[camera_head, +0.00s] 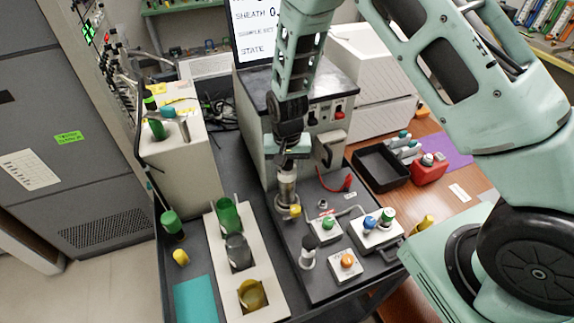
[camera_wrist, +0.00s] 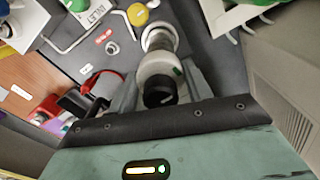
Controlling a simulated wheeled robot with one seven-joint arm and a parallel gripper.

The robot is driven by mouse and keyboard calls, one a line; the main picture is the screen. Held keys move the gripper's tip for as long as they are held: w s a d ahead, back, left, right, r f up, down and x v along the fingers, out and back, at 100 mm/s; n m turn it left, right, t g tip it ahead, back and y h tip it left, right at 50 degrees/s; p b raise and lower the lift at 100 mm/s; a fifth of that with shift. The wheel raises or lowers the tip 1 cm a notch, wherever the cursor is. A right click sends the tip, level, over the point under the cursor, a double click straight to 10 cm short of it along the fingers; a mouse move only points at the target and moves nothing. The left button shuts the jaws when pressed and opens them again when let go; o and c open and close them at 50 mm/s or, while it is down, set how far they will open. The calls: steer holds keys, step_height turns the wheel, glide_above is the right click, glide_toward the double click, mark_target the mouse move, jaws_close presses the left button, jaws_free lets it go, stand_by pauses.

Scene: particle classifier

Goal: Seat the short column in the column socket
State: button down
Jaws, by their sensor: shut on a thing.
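My gripper (camera_head: 290,152) is shut on the short column (camera_head: 287,186) in front of the grey instrument. The column looks upright, with a pale and metallic body. In the wrist view my gripper (camera_wrist: 160,92) holds its white collar and black cap (camera_wrist: 160,90) between the fingers. The column's far end (camera_wrist: 158,36) is over the dark deck, close to a yellow knob (camera_wrist: 137,14). A metallic fitting shows around or just under that end in the head view. I cannot tell whether it touches the column socket, which is largely hidden by the column.
The yellow knob (camera_head: 295,210) is close beside the column's foot. A small metal ring (camera_wrist: 111,47) and a red cable (camera_head: 338,184) lie to its side. A cream rack (camera_head: 262,291) holds several cups.

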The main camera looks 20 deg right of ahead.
steer(key=c, duration=0.6)
jaws_free()
steer(key=shift+f, duration=0.1)
steer(key=shift+c, duration=0.2)
step_height(320, 180, up, 12)
steer(key=b, duration=0.4)
steer(key=shift+a+b, duration=0.1)
steer(key=shift+b, duration=0.2)
steer(key=s+a+r+n, duration=0.2)
steer(key=s+n, duration=0.2)
steer(key=s, duration=0.5)
steer(key=s+a+r+n, duration=0.2)
steer(key=s+r+n, duration=0.1)
steer(key=s, duration=0.6)
steer(key=s+a+r+n, duration=0.2)
steer(key=s+n, duration=0.2)
steer(key=s, duration=0.4)
steer(key=shift+s+r+n+y, duration=0.3)
steer(key=shift+s+r+n, duration=0.05)
steer(key=shift+s+n, duration=0.05)
steer(key=shift+a, duration=0.1)
